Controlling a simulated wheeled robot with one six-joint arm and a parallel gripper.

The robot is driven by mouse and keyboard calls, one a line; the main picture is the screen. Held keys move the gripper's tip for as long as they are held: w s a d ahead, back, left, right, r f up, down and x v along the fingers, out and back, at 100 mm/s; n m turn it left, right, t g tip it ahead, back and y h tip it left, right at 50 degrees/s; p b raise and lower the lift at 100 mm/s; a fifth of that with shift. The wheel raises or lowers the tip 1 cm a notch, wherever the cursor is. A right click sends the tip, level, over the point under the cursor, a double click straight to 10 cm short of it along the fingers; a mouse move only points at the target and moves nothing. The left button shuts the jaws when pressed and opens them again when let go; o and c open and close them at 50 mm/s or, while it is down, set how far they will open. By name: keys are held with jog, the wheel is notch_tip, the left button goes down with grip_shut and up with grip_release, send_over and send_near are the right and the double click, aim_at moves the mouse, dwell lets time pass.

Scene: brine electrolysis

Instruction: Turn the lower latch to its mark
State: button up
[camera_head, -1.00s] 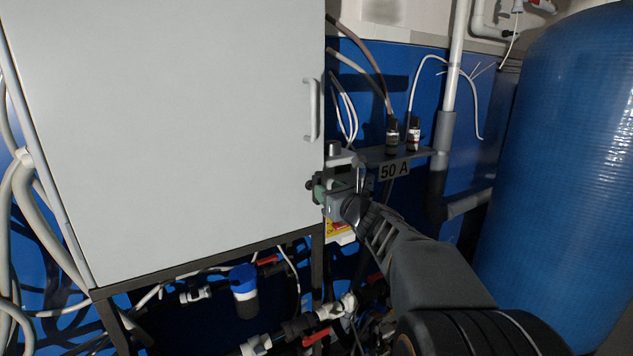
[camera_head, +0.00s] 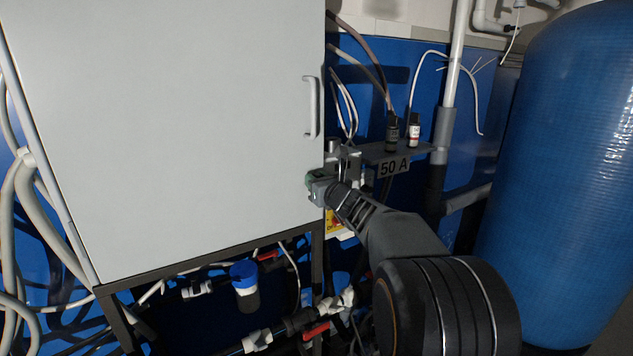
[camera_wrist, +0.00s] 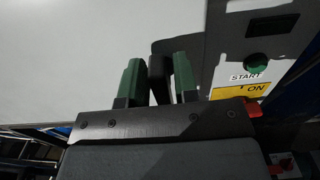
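The lower latch shows as a black bar (camera_wrist: 160,72) at the edge of the pale cabinet door in the wrist view. In the head view my gripper (camera_head: 318,186) is at the right edge of the cabinet door, below the door handle (camera_head: 311,107). My wrist and fingers hide the latch there. I cannot make out its mark in either view.
The wrist view shows a panel with a green START button (camera_wrist: 258,72) and a yellow ON label (camera_wrist: 257,89) right of the fingers. A small shelf marked 50 A (camera_head: 394,167) holds two small bottles. A big blue tank (camera_head: 560,180) stands at right.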

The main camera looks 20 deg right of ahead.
grip_shut()
jog(key=shift+f+b, duration=0.1)
jog(key=shift+b, duration=0.2)
jog(key=n+b, duration=0.1)
jog(key=b, duration=0.1)
jog(key=n+b, duration=0.1)
jog(key=b, duration=0.1)
jog(key=shift+a+f, duration=0.25)
jog(key=shift+f, duration=0.05)
jog(key=shift+s+a+f+n+b, duration=0.1)
jog(key=shift+a+f+n+b, duration=0.15)
jog(key=shift+n+b, duration=2.45)
jog(key=shift+w+a+f+n+b, duration=0.1)
jog(key=shift+a+f+n+b, duration=0.15)
jog(key=shift+n+b, duration=2.4)
jog(key=shift+s+a+f+n+b, duration=0.15)
jog(key=shift+a+n+b, duration=0.1)
jog(key=shift+n+b, duration=2.45)
